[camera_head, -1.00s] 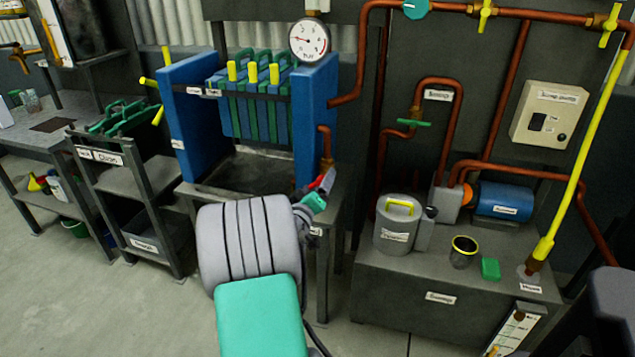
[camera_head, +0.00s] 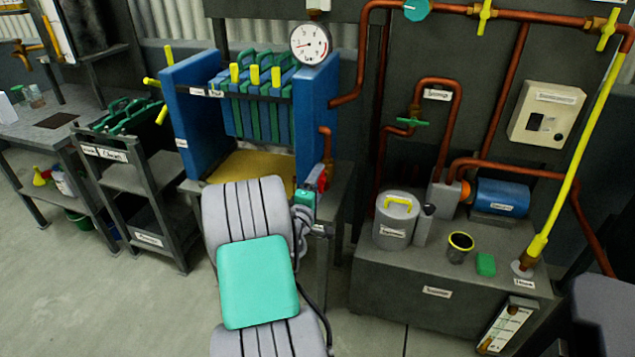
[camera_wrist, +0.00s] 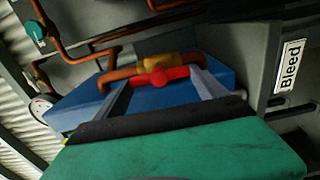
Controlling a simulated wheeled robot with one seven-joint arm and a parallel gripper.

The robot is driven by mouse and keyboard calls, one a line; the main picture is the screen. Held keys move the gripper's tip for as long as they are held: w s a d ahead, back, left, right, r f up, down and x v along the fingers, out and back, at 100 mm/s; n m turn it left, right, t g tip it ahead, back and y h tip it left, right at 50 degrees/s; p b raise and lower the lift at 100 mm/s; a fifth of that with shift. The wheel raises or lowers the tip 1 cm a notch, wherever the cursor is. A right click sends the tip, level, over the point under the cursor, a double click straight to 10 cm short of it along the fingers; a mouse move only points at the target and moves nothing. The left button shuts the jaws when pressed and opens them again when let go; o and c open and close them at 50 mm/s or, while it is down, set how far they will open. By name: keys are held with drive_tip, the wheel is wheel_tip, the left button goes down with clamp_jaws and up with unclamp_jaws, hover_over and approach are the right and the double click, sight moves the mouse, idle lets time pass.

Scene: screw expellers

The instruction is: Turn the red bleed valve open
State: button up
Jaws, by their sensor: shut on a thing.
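The red bleed valve handle (camera_wrist: 162,77) sits on a brass valve body (camera_wrist: 158,62) on a copper pipe, beside the blue end plate of the press. In the wrist view my gripper (camera_wrist: 160,80) has one finger at each end of the red handle and is shut on it. The handle lies roughly crosswise between the fingers. In the head view the red handle (camera_head: 322,178) shows as a small patch at the press's right front corner, with my gripper (camera_head: 316,185) against it. The fingertips are partly hidden there.
The blue press (camera_head: 190,115) holds green and blue plates above a yellow-covered tray (camera_head: 250,170). A gauge (camera_head: 310,43) tops its right end. A "Bleed" label (camera_wrist: 290,66) is right of the valve in the wrist view. A pump bench (camera_head: 450,270) stands to the right.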

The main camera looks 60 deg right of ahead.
idle(0.4)
drive_tip(key=o, duration=1.3)
drive_tip(key=s+a, duration=0.1)
drive_tip(key=a, duration=0.6)
drive_tip(key=shift+a, duration=0.35)
drive_tip(key=shift+s, duration=0.1)
